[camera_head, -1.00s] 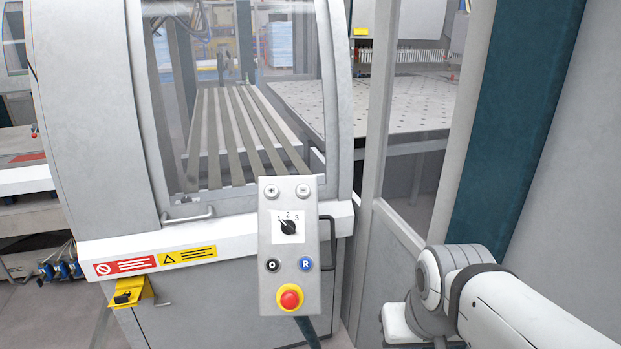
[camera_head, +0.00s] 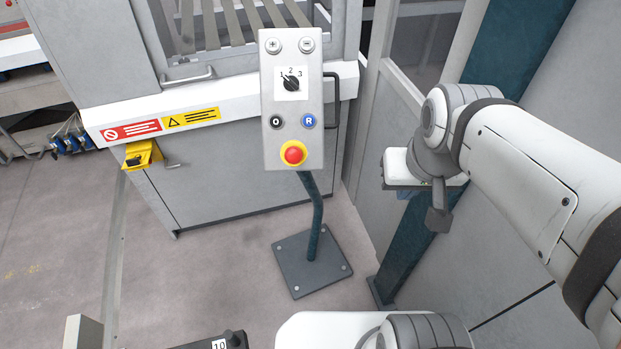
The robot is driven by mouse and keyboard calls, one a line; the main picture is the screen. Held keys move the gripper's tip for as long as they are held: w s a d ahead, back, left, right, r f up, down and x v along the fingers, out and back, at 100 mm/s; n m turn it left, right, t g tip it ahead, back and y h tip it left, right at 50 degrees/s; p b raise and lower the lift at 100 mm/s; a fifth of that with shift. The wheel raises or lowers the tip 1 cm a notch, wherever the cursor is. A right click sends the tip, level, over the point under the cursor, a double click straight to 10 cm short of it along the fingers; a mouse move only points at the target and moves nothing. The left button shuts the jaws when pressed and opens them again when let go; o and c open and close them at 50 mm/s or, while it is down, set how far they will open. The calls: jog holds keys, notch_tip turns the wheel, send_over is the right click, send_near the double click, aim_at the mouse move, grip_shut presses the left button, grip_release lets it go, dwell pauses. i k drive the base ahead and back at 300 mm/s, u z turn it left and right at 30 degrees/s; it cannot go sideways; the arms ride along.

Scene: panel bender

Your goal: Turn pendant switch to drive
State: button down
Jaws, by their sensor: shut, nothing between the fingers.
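The grey pendant (camera_head: 270,104) stands upright on a dark bent post, in the upper middle of the head view. Its black rotary switch (camera_head: 291,84) sits on a white plate marked 1, 2 and 3. The switch's pointer appears tilted up and left, towards 1. No word "drive" is readable. My gripper (camera_head: 438,219) hangs to the right of the pendant and lower than the switch, apart from it. It looks shut and empty, with its tip small and dark. Part of the hand is hidden by my wrist.
Below the switch are a black O button (camera_head: 276,122), a blue R button (camera_head: 308,121) and a red emergency stop (camera_head: 293,154). A handle (camera_head: 332,100) runs along the pendant's right side. The post's base plate (camera_head: 294,277) is on the floor. The machine cabinet (camera_head: 225,170) stands behind.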

aim_at(290, 83)
jog(key=u, duration=0.9)
jog(key=i, duration=0.3)
jog(key=z, duration=0.3)
